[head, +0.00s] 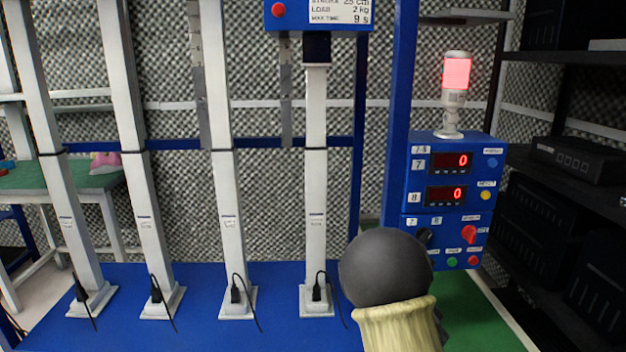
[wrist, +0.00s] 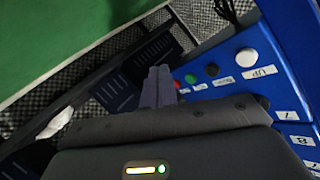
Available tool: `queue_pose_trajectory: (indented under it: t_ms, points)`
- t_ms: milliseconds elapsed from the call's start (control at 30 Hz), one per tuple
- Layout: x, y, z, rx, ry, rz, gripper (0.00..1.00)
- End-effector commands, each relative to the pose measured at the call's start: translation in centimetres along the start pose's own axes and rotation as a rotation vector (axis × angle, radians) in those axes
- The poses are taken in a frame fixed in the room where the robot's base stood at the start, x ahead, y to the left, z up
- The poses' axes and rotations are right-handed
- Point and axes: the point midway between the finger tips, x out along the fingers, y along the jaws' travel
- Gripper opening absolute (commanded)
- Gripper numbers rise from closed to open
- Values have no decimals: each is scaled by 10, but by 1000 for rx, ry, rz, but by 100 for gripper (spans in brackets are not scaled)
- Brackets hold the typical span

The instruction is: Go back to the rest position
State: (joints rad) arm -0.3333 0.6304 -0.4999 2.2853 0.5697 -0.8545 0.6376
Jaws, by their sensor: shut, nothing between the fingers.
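My gripper (wrist: 158,88) shows in the wrist view with its two grey fingers together and nothing between them. Its tips are near the button edge of the blue control box (wrist: 285,75), which has a green button, a red button and a pale round knob; I cannot tell whether they touch it. In the head view my dark, rounded arm link with a cream sleeve stands at the lower right, in front of the control box (head: 447,172). The fingers cannot be made out there.
A signal lamp (head: 456,75) glows red on the box, above two displays reading 0. Several pale columns with black cables stand on a blue base (head: 270,335) at left. A dark shelf rack (head: 560,150) stands at right. Green surface (wrist: 60,40) shows in the wrist view.

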Motion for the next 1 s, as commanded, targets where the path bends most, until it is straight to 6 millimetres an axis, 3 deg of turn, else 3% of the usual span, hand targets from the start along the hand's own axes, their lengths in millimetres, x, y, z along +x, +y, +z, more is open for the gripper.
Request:
queue_pose_trajectory:
  t_ms: [200, 433, 700, 900, 1000]
  points:
    - [-56, 6, 42, -183, -403, 16, 0]
    - [-142, 18, 67, -482, -763, -67, 0]
    - [-219, 47, 68, -807, -1002, -158, 0]
    - [-260, 71, 59, -1010, -1110, -196, 0]
    - [-264, 60, 44, -999, -1107, -193, 0]
